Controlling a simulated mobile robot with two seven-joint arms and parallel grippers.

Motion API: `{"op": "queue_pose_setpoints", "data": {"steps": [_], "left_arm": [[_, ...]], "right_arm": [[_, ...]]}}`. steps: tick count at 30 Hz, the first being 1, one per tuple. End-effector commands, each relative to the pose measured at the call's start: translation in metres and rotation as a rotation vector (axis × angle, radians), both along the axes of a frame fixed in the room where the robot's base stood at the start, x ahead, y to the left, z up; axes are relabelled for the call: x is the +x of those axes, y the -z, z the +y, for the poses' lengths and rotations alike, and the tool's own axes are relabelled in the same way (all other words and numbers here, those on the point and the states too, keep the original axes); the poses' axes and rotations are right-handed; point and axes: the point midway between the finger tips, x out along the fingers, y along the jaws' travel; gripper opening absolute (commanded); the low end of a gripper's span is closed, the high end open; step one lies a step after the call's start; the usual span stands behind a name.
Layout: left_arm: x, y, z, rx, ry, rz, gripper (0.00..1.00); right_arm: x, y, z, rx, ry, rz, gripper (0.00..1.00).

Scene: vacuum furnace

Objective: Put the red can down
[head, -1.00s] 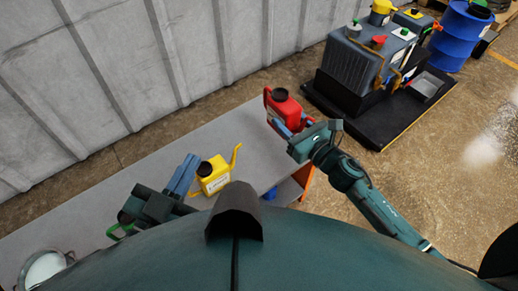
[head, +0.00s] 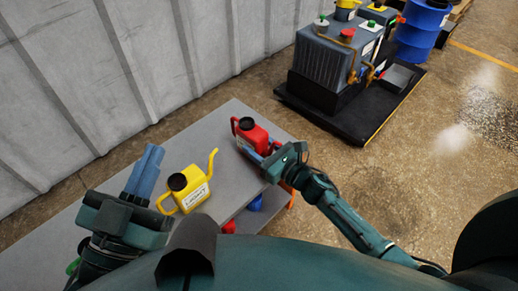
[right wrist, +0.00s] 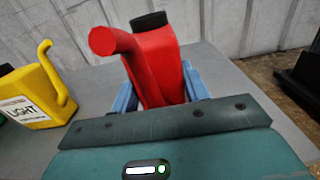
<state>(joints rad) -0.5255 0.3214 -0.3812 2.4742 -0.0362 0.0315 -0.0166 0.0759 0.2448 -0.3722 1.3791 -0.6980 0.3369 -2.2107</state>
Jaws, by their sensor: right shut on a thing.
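The red can (head: 251,134), with a black cap, is at the far right end of the grey table (head: 232,113) in the head view. My right gripper (head: 262,154) is shut on it, and the can looks upright. In the right wrist view the red can (right wrist: 158,65) stands between the blue fingers (right wrist: 160,95), its spout toward the camera. I cannot tell whether its base touches the table. My left gripper (head: 146,172) is left of the yellow can, with its blue fingers close together and nothing visible between them.
A yellow can (head: 190,190) with a long spout stands on the table left of the red can; it also shows in the right wrist view (right wrist: 35,95). A black pallet (head: 345,120) with a grey tank (head: 330,62) stands on the floor beyond. The wall (head: 90,70) runs behind the table.

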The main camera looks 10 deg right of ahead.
Motion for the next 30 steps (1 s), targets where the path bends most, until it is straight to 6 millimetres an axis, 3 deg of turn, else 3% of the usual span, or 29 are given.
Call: {"op": "queue_pose_setpoints", "data": {"steps": [11, 12, 18, 30], "left_arm": [[0.0012, -0.0035, 0.0007, 0.003, -0.001, -0.033, 0.00], [0.0015, -0.0058, 0.0009, 0.003, -0.001, -0.038, 0.00], [0.0012, -0.0055, 0.0009, 0.003, -0.001, -0.035, 0.00], [0.0013, -0.0076, 0.0007, 0.003, -0.001, -0.016, 0.00]], "right_arm": [[0.0006, 0.0016, 0.0002, 0.002, -0.001, -0.003, 0.17], [0.0003, 0.0014, -0.0001, 0.001, 0.000, -0.002, 0.48], [0.0003, 0.0012, -0.0001, 0.001, 0.000, -0.002, 0.64], [-0.0025, -0.0027, -0.0019, 0.000, 0.000, 0.000, 0.67]]}}
